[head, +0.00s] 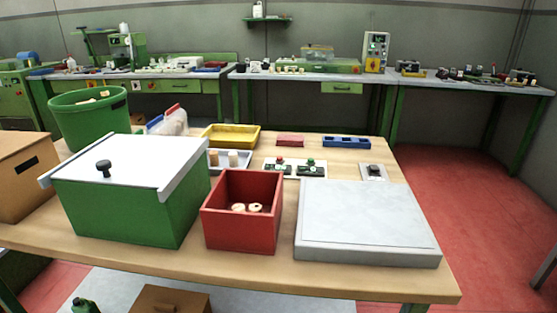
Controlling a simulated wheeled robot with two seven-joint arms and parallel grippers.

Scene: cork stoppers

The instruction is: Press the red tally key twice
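The red tally key (280,161) is a small red-topped key on a dark base. It sits at the left of a white plate (267,168) near the middle back of the table. A similar key with a green top (311,162) stands just to its right on the same plate. The keys are too small to tell whether either is pressed. Neither my left nor my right gripper is in view, and nothing touches the red key.
A red box (241,220) with cork pieces and a grey slab (364,217) stand in front of the keys. A green box (131,195) with a white lid is left. Trays, a green bin (90,118) and a black button (374,170) surround them. The right table edge is clear.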

